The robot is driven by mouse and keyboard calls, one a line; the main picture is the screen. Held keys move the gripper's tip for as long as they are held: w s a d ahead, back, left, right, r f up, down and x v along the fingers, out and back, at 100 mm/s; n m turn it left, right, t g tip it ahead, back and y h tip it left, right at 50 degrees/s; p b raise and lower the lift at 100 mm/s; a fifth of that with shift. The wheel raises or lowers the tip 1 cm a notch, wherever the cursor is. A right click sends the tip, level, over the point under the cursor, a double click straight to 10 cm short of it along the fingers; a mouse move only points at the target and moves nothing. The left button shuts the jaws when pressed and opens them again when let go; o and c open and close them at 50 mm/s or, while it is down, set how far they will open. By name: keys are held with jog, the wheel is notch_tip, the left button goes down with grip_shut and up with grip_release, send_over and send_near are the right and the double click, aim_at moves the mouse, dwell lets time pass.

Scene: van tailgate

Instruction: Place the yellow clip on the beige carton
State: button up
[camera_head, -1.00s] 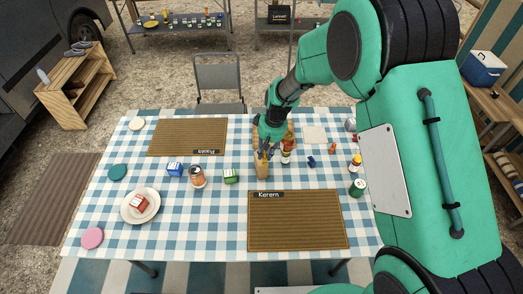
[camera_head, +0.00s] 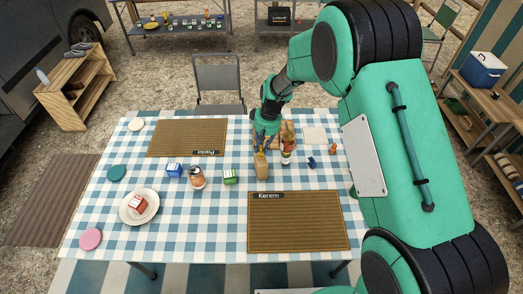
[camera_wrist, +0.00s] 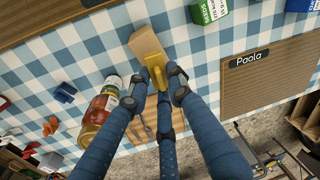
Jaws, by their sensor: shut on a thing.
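The beige carton (camera_head: 262,170) stands on the checked cloth near the table's middle; it also shows in the wrist view (camera_wrist: 145,41). My gripper (camera_wrist: 157,78) is shut on the yellow clip (camera_wrist: 156,71), which sits between its blue fingers. In the wrist view the clip overlaps the near end of the carton. I cannot tell whether the clip touches it. In the head view my gripper (camera_head: 263,142) is just behind and above the carton, and the clip is small and partly hidden by the fingers.
A bottle (camera_head: 287,150) stands close to the right of my gripper, by a wooden board (camera_head: 288,128). A blue clip (camera_head: 311,162) and an orange clip (camera_head: 333,149) lie further right. A green carton (camera_head: 230,177) and a can (camera_head: 197,177) stand left.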

jog(key=shift+f, duration=1.05)
jog(key=shift+f, duration=0.1)
jog(key=o, duration=0.8)
jog(key=shift+o, duration=0.2)
notch_tip(320, 180, up, 12)
jog(key=d+p, duration=0.1)
jog(key=p, duration=0.1)
jog(key=shift+s+d, duration=0.15)
jog(key=shift+d, duration=0.25)
